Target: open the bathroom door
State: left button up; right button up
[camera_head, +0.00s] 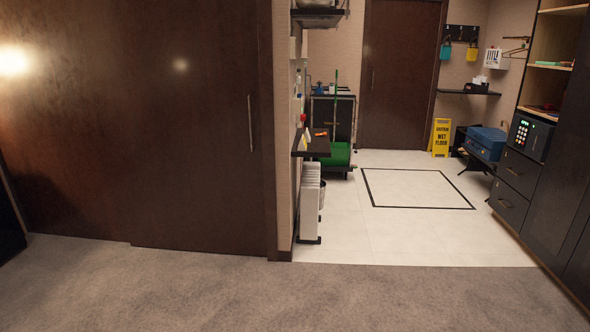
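A large dark brown sliding-type door (195,130) fills the left of the head view. It is shut, with a slim upright metal handle (250,123) near its right edge. A second dark brown door (402,75) stands at the far end of the tiled area, also shut, with a small handle at its left side. I cannot tell from the picture which one is the bathroom door. Neither of my grippers shows in this view.
Grey carpet in front is clear. White tiles lead to the far door. A narrow shelf (312,143) and white radiator (310,205) stand by the wall's end. A yellow wet-floor sign (441,137), blue case (486,142) and dark cabinets (516,172) line the right.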

aim_at(175, 84)
jog(key=i, duration=2.65)
